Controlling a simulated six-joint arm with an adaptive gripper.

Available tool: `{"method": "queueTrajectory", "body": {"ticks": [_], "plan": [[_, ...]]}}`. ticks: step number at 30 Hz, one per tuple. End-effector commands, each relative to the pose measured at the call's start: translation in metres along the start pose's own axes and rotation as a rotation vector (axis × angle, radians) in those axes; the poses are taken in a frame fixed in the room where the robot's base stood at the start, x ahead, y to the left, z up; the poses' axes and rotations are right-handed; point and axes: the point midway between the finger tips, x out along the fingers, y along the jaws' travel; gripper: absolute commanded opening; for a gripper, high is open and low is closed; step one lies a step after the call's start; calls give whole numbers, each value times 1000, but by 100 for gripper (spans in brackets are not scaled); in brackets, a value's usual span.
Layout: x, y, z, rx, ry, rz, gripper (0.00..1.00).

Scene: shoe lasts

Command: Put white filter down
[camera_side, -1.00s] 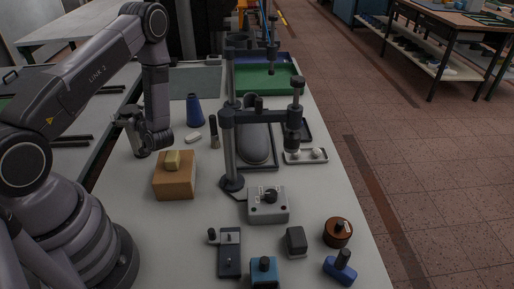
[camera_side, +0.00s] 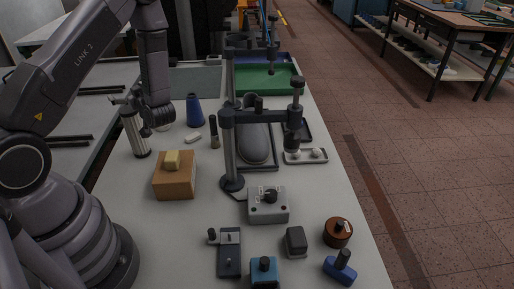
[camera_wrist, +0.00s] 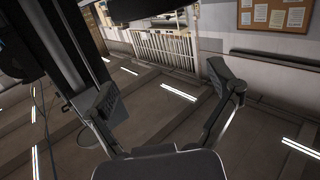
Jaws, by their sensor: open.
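The white filter (camera_side: 136,137), a pale ribbed cylinder, stands upright near the left edge of the table. My gripper (camera_side: 126,102) is at the top of the filter in the side view. I cannot tell whether it still touches it. In the wrist view my gripper (camera_wrist: 170,88) has its two fingers spread wide with nothing between them. The filter does not show in the wrist view.
A tan box (camera_side: 174,182) with a yellow block on top stands just in front of the filter. A blue cone (camera_side: 195,112), a small white piece (camera_side: 193,138) and a dark upright cylinder (camera_side: 214,133) are to the right. A post stand (camera_side: 229,155) rises mid-table.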

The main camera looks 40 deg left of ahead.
Motion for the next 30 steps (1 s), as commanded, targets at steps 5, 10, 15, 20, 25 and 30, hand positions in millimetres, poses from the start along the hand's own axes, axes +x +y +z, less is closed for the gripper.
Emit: {"method": "queueTrajectory", "body": {"ticks": [5, 10, 15, 20, 25, 30], "plan": [[-26, 59, -29, -151, -287, 211, 89], [-104, 113, -83, -172, -620, 581, 89], [-202, 102, -145, 1, -828, 963, 89], [-272, 32, -185, 305, -894, 1232, 89], [-295, -60, -198, 640, -868, 1337, 89], [-291, -116, -198, 828, -839, 1325, 89]]}}
